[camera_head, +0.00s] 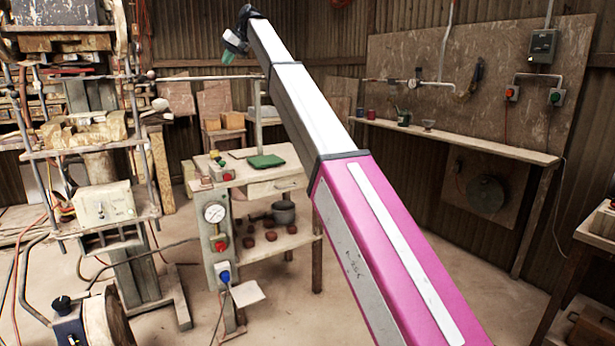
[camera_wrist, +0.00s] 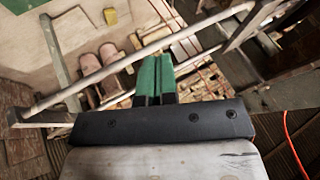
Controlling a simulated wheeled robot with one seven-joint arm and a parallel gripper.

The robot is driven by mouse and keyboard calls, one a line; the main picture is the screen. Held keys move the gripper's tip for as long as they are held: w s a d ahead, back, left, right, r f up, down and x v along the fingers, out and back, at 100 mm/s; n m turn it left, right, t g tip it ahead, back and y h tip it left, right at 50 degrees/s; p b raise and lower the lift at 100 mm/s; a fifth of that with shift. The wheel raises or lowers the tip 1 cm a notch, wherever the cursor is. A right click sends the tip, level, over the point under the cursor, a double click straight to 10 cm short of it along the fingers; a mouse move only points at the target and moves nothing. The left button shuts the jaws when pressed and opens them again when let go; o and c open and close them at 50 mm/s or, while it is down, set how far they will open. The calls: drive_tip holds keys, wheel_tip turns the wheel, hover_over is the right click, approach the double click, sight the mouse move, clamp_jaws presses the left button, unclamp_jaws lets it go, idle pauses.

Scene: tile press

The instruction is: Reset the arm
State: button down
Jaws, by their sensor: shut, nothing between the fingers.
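My gripper (camera_wrist: 155,78) shows in the wrist view with its two green fingers side by side and nothing between them. In the head view, my gripper (camera_head: 227,56) is small, at the far end of my long white and magenta arm, raised high and apart from the bench. The arm reaches from the lower right up to the top middle. In the wrist view, a metal rail frame (camera_wrist: 130,62) lies beyond and around the fingers; I cannot tell how far away it is.
A press (camera_head: 100,150) with side rods stands at left. A long shelf (camera_head: 460,142) runs along the right wall. Open floor lies at front centre.

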drive_tip(key=s+d+f+m+h, duration=0.1)
drive_tip(key=s+d+f, duration=0.2)
drive_tip(key=d+f, duration=0.95)
drive_tip(key=s+d+f+m+h, duration=0.15)
drive_tip(key=d+f, duration=0.35)
drive_tip(key=f, duration=1.4)
drive_tip(key=s+d+f+m+h, duration=0.1)
drive_tip(key=s+d+f+m, duration=0.15)
drive_tip(key=d+f, duration=0.95)
drive_tip(key=s+d+f+m+h, duration=0.1)
drive_tip(key=s+d+f, duration=0.5)
drive_tip(key=f, duration=0.5)
drive_tip(key=s+d+f+h, duration=0.1)
drive_tip(key=s+d+f, duration=0.2)
drive_tip(key=s+f, duration=0.7)
drive_tip(key=s+d+f+h, duration=0.1)
drive_tip(key=s+d+f, duration=0.4)
drive_tip(key=s, duration=0.4)
drive_tip(key=s+d+f+m+g, duration=0.1)
drive_tip(key=s+d+f, duration=0.5)
drive_tip(key=s, duration=0.3)
drive_tip(key=shift+f+h, duration=0.35)
drive_tip(key=shift+f, duration=0.45)
drive_tip(key=shift+s, duration=0.1)
